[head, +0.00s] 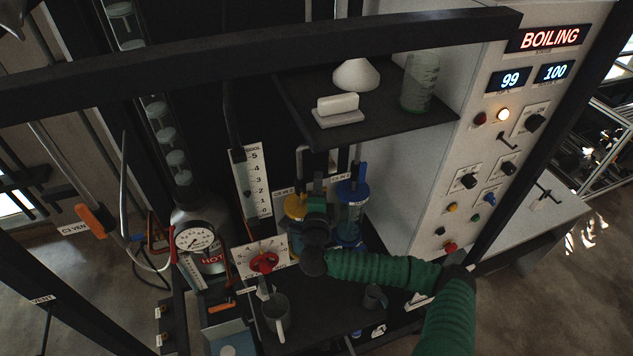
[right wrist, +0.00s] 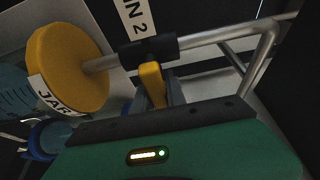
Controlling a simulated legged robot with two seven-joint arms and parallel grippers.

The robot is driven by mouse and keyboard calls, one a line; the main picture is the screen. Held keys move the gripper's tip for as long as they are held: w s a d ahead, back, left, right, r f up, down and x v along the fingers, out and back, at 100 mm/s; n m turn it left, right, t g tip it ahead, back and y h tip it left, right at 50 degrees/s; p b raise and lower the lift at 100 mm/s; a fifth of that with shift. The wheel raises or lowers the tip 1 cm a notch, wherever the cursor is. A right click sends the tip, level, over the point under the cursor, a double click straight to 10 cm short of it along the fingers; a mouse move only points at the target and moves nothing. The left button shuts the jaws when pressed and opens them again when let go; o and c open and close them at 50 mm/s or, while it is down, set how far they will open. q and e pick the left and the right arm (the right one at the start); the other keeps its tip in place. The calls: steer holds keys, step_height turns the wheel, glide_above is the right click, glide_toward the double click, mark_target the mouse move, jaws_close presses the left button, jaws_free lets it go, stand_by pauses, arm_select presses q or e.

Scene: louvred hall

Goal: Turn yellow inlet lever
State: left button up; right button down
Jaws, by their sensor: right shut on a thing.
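The yellow inlet lever (right wrist: 153,84) shows in the right wrist view, standing out from a dark valve body on a metal pipe. My right gripper (right wrist: 158,100) is shut on this lever; its fingers are partly hidden behind its own green body. In the head view my right gripper (head: 314,208) is in front of the yellow-capped jar (head: 294,208) and hides most of the valve. The jar's yellow cap (right wrist: 66,68) is left of the lever in the right wrist view. My left gripper is not seen.
A blue-capped jar (head: 352,198) stands close to the right. A shelf (head: 290,85) with glassware overhangs the jars. The control panel (head: 490,170) reads BOILING, 99 and 100.

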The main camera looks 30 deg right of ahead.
steer(key=c, duration=1.6)
jaws_free()
steer(key=shift+s+d+f, duration=0.1)
steer(key=shift+d+f, duration=0.05)
steer(key=shift+f, duration=0.05)
steer(key=shift+o, duration=1.2)
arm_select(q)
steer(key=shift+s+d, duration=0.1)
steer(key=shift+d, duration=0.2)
arm_select(e)
steer(key=shift+d, duration=0.25)
arm_select(q)
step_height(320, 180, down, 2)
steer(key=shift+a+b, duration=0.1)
steer(key=shift+b, duration=0.95)
arm_select(e)
steer(key=v, duration=1.6)
steer(key=shift+s+a, duration=0.2)
steer(key=shift+s, duration=0.2)
